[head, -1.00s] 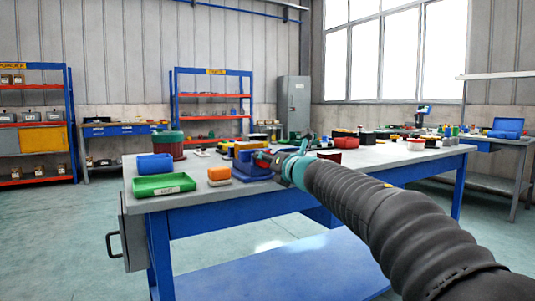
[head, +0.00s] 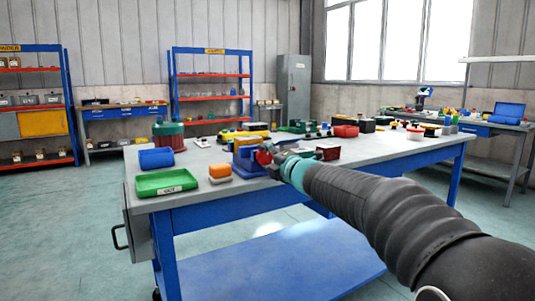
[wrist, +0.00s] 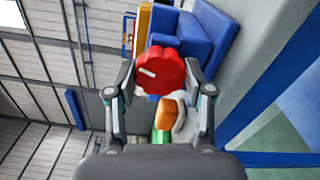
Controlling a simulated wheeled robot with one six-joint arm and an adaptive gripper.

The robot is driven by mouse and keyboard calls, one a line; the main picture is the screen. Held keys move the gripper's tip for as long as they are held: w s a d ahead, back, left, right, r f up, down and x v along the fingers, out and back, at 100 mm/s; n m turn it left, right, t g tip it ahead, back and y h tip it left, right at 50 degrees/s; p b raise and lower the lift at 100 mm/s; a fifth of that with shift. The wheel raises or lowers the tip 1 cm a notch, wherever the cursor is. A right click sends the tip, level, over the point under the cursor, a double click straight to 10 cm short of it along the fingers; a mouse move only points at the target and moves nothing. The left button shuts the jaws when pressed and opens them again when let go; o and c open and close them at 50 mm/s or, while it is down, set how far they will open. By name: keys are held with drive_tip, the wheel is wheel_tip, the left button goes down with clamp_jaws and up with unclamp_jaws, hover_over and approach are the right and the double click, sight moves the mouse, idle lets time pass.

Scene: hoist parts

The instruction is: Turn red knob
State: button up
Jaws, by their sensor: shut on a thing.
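The red knob (head: 264,157) is on the front of a blue block-shaped housing (head: 247,165) on the workbench. In the wrist view, the knob (wrist: 162,72) is round with a scalloped edge and a short white mark left of its middle, slanting down to the right. The blue housing (wrist: 195,35) shows behind it. My gripper (head: 270,156) comes from the right and is at the knob. In the wrist view, my gripper (wrist: 162,82) has one finger on each side of the knob, shut on it. The exact finger contact is hard to see.
An orange-topped block (head: 220,172), a green tray (head: 167,183) and a blue bin (head: 156,158) stand left of the housing on the workbench (head: 205,193). A dark red box (head: 328,153) is right of my gripper. Several other parts lie farther back.

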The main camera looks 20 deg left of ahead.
drive_tip(key=shift+m, duration=0.4)
drive_tip(key=o, duration=1.2)
drive_tip(key=shift+c, duration=0.2)
drive_tip(key=v, duration=1.2)
